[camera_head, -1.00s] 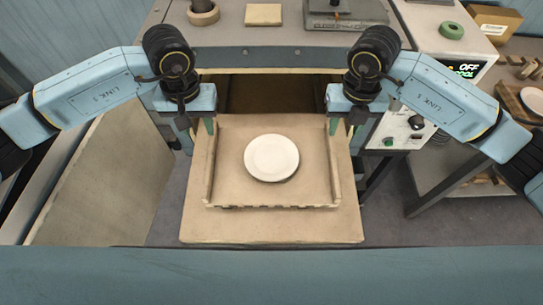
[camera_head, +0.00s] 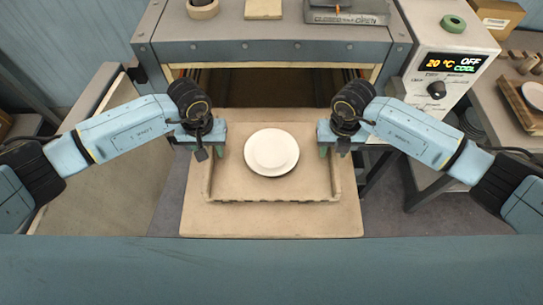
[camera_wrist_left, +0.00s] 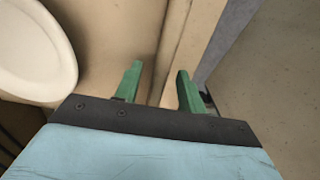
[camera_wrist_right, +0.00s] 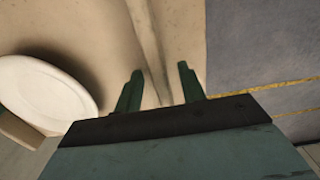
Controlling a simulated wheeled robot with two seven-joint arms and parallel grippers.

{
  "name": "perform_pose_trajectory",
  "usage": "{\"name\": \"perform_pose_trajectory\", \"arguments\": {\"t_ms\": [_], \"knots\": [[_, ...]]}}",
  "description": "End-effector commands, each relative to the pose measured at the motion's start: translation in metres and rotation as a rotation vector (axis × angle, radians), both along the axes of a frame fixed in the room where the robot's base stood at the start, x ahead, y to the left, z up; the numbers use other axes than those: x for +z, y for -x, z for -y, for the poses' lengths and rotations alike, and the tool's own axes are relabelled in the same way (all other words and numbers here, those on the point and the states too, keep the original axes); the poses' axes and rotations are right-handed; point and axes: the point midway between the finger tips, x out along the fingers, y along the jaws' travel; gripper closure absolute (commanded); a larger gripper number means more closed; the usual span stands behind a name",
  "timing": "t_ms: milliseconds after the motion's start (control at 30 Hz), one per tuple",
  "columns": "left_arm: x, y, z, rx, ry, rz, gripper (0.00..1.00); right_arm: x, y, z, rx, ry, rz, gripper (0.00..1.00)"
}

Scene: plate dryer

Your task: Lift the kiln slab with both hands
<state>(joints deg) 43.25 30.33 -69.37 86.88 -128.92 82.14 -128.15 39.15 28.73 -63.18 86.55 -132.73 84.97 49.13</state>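The kiln slab (camera_head: 224,192) is a tan tray with low raised rims, lying level in front of the dryer opening. A round white plate (camera_head: 271,153) rests on it; the plate also shows in the left wrist view (camera_wrist_left: 35,50) and right wrist view (camera_wrist_right: 45,90). My left gripper (camera_head: 215,152) is at the slab's left rim. Its green fingers (camera_wrist_left: 158,88) are apart, with the rim (camera_wrist_left: 172,50) running between them. My right gripper (camera_head: 329,152) is at the right rim. Its fingers (camera_wrist_right: 158,82) are apart, with that rim (camera_wrist_right: 148,45) between them. Finger contact cannot be told.
A larger tan board (camera_head: 270,222) lies under the slab. The dryer (camera_head: 275,47) stands behind, its dark opening facing me. A control box (camera_head: 445,75) reading 20 °C, OFF and COOL is at right. A side panel (camera_head: 100,190) stands at left.

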Motion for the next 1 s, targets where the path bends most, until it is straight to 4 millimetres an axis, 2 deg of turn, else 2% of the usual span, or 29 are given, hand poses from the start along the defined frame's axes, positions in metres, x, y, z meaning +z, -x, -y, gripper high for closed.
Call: {"name": "perform_pose_trajectory", "arguments": {"t_ms": [367,700,1000], "knots": [[-0.0056,0.0002,0.0002,0.0,0.0,0.0,0.6,-0.0055,0.0001,-0.0004,0.001,-0.001,0.001,0.6],[-0.0053,0.0001,0.0001,0.0,0.0,0.0,1.0,-0.0052,0.0,-0.0003,0.001,0.0,0.001,1.0],[-0.0052,0.0,0.0,0.0,0.0,0.0,1.0,-0.005,-0.0001,-0.0002,0.001,0.0,0.001,1.0]]}}
